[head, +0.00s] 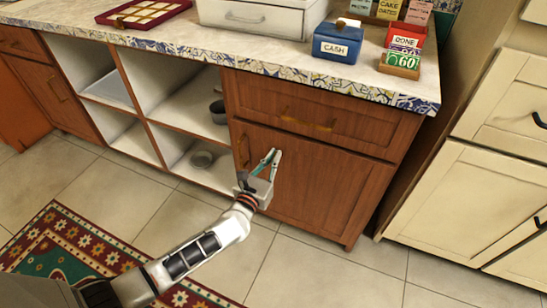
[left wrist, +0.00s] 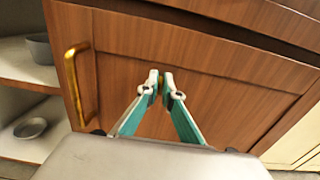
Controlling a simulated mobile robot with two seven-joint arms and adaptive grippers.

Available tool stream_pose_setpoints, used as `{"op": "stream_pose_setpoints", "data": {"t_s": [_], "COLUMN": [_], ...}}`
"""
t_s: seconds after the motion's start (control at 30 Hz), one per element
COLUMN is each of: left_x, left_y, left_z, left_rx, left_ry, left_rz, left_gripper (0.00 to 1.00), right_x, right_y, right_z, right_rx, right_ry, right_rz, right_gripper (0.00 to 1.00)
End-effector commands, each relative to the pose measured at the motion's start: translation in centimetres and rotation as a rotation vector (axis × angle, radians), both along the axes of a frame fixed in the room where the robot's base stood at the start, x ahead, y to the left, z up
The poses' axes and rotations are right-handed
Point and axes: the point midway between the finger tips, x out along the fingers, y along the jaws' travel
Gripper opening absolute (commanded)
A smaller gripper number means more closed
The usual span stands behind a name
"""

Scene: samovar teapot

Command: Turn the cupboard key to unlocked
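The cupboard door (head: 330,190) is brown wood, below a drawer at the right end of the counter. It fills most of the left wrist view (left wrist: 235,95). My left gripper (head: 273,153) is at the upper part of this door, right of its brass handle (head: 243,150). In the left wrist view, the two teal fingers with pale tips (left wrist: 161,82) come close together at the door face. A small brass-coloured bit, seemingly the cupboard key (left wrist: 161,77), shows between the tips. The fingertips hide most of it, so I cannot tell its angle. My right gripper is in neither view.
Open shelves (head: 190,105) with grey bowls (head: 202,158) are left of the door. A drawer (head: 320,115) is above it. The counter carries a blue cash box (head: 338,45) and signs. A patterned rug (head: 65,240) lies on the tiled floor.

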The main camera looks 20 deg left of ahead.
Motion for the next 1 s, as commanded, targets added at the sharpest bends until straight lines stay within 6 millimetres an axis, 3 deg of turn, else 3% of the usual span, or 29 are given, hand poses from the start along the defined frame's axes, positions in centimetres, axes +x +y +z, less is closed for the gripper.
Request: {"op": "stream_pose_setpoints", "data": {"t_s": [0.47,1.0], "left_x": [0.0,0.03], "left_y": [-0.03,-0.41], "left_z": [0.05,0.1], "left_rx": [0.078,0.537], "left_ry": [-0.003,-0.02], "left_rz": [0.001,0.001], "left_gripper": [0.0,0.0], "right_x": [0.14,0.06], "right_y": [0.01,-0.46], "right_z": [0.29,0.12], "right_rx": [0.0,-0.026], "right_ry": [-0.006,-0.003], "right_rz": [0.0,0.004], "right_gripper": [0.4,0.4]}}
